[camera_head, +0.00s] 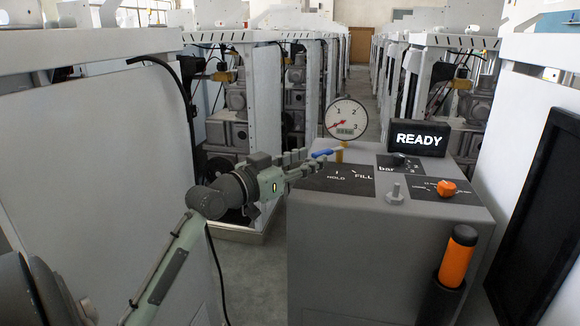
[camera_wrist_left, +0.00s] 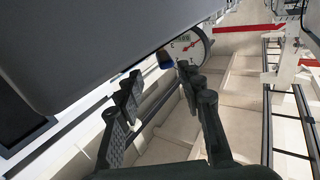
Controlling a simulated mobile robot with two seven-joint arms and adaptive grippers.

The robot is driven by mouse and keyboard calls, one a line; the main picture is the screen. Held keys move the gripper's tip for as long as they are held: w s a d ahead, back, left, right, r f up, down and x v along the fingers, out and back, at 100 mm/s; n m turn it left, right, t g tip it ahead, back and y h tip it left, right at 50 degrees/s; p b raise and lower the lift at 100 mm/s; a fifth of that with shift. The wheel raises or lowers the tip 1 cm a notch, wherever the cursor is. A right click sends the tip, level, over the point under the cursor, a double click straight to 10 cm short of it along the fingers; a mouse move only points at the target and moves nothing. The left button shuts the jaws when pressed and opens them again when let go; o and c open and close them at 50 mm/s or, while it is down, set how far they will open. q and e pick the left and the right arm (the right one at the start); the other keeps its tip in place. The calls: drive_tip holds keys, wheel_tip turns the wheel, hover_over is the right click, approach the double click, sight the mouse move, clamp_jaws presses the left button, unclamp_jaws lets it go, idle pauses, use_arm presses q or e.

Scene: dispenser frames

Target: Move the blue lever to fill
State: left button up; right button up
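The blue lever (camera_head: 325,153) sits at the back left edge of the grey dispenser console (camera_head: 350,245), just below the round gauge (camera_head: 346,118). Its panel (camera_head: 338,180) is marked HOLD and FILL. My left gripper (camera_head: 304,160) reaches in from the left, with its fingertips close beside the lever. In the left wrist view, the fingers (camera_wrist_left: 161,76) are apart with nothing between them, and the blue lever (camera_wrist_left: 164,59) shows just beyond the tips. Contact with the lever cannot be made out. My right gripper is not in view.
A display (camera_head: 418,139) reads READY. An orange knob (camera_head: 446,188), a black bar knob (camera_head: 398,159) and a metal post (camera_head: 396,193) stand on the console. An orange-handled tool (camera_head: 457,257) sits in front. Machine cabinets (camera_head: 262,130) flank the aisle.

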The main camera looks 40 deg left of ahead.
use_arm(q)
drive_tip(key=s, duration=0.6)
drive_tip(key=shift+s+a, duration=0.2)
drive_tip(key=shift+a, duration=0.05)
